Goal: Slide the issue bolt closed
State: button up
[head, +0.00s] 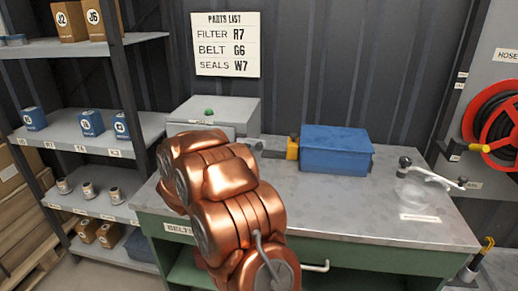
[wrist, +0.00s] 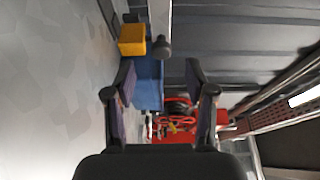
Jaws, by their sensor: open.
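A grey bar (wrist: 159,14) with a dark round knob (wrist: 162,47) shows in the wrist view and looks like the issue bolt. A yellow block (wrist: 132,40) sits beside the knob. In the head view the yellow block (head: 292,149) stands at the back of the bench, left of the blue box. My gripper (wrist: 160,80) is open and empty, and the knob appears between and beyond its fingertips. I see no contact with it. In the head view my copper arm hides the gripper and part of the bolt.
A blue box (head: 336,150) stands on the grey bench (head: 380,215) and shows beyond my fingers in the wrist view (wrist: 149,92). A grey case (head: 214,113) stands at the back left. The bench's front middle is clear.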

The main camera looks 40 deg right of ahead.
aim_at(258, 148)
jog(key=shift+g, duration=0.3)
jog(key=x, duration=0.2)
jog(key=p+x, duration=0.1)
jog(key=x, duration=0.1)
jog(key=p+x, duration=0.1)
jog(key=x, duration=0.1)
jog(key=shift+s+d+r, duration=0.2)
jog(key=shift+s+d, duration=0.05)
jog(key=shift+d, duration=0.1)
jog(key=shift+w+d+f, duration=0.1)
jog(key=shift+w+d, duration=0.05)
jog(key=shift+d, duration=0.55)
jog(key=shift+c, duration=0.3)
grip_shut()
